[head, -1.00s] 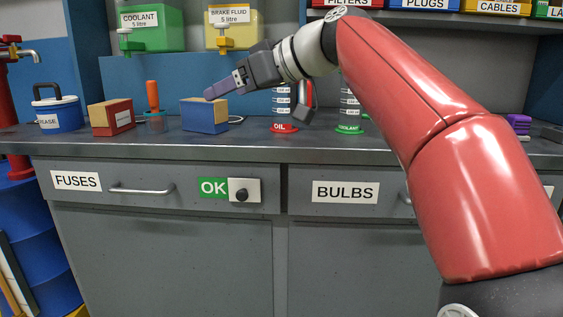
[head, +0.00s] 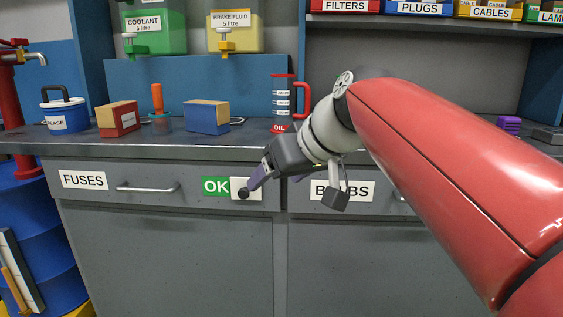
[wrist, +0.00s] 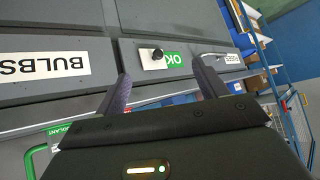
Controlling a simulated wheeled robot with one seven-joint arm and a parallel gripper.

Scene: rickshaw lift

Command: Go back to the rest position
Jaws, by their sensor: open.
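My gripper (head: 272,181) hangs in front of the bench's drawer fronts in the head view, its fingers pointing down and left. In that view it overlaps the plate with the black knob (head: 243,192) beside the green OK sign (head: 215,186); I cannot tell how far apart they are. In the wrist view my gripper (wrist: 158,88) has its two purple fingers spread apart with nothing between them. The knob plate (wrist: 153,58) and OK sign (wrist: 174,60) appear beyond the fingertips.
The bench top (head: 190,143) carries a grease pot (head: 67,117), a red box (head: 118,119), an orange-handled tool (head: 158,100), a blue box (head: 207,118) and an oil jug (head: 283,105). Coolant (head: 156,30) and brake fluid (head: 235,32) containers stand behind. Blue drums (head: 28,235) stand at left.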

